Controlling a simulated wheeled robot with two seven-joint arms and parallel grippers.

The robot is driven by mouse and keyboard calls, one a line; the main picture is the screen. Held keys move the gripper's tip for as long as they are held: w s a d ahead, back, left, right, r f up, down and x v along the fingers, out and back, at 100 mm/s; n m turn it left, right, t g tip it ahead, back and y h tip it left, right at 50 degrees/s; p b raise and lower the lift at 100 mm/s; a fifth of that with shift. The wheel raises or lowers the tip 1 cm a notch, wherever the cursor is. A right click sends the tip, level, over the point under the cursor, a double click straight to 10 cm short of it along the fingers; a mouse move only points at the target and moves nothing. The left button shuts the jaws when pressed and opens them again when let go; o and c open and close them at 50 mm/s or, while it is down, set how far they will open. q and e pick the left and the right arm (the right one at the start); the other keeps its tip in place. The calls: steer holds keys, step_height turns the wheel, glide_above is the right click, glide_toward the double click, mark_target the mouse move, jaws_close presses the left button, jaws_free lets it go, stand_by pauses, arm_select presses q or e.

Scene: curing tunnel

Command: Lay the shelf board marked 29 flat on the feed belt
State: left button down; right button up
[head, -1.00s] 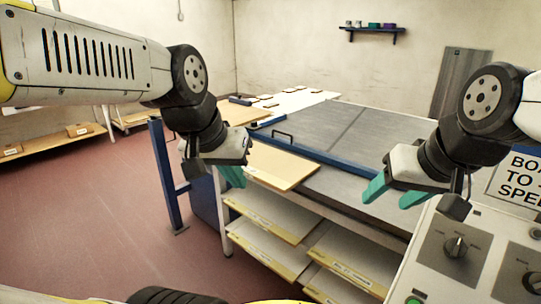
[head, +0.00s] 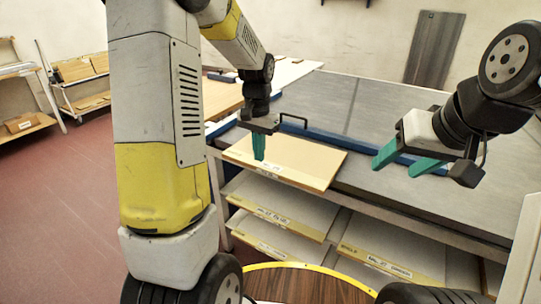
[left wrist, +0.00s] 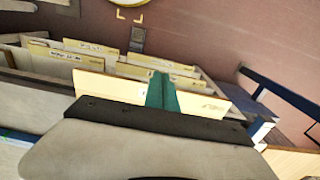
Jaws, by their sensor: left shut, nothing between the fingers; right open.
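A pale board (head: 300,158) with a yellow front edge and a small label lies flat at the near left edge of the grey belt surface (head: 405,110); the label is too small to read. My left gripper (head: 259,157) is shut and empty over this board's left part; I cannot tell whether the fingertips touch it. In the left wrist view its green fingers (left wrist: 162,90) are together in front of the pale board (left wrist: 212,100). My right gripper (head: 408,165) is open and empty above the grey surface. No marking 29 is legible.
Below, a rack holds several labelled boards (head: 285,197). A blue rail (head: 320,137) with a dark handle (head: 294,120) crosses behind the pale board. A grey panel (head: 435,48) leans on the back wall. Shelves with boxes (head: 85,70) stand far left. Red floor at left is clear.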

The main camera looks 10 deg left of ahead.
mark_target(267, 172)
arm_select(q)
steer(key=shift+w+d+f, duration=0.2)
steer(key=shift+w+f, duration=0.45)
steer(key=shift+f, duration=1.05)
steer(key=shift+w+d+f, duration=0.25)
steer(key=shift+w+f, duration=0.4)
steer(key=shift+f, duration=1)
steer(key=shift+w+d+f, duration=0.2)
steer(key=shift+w+f, duration=0.45)
steer(key=shift+f, duration=1.05)
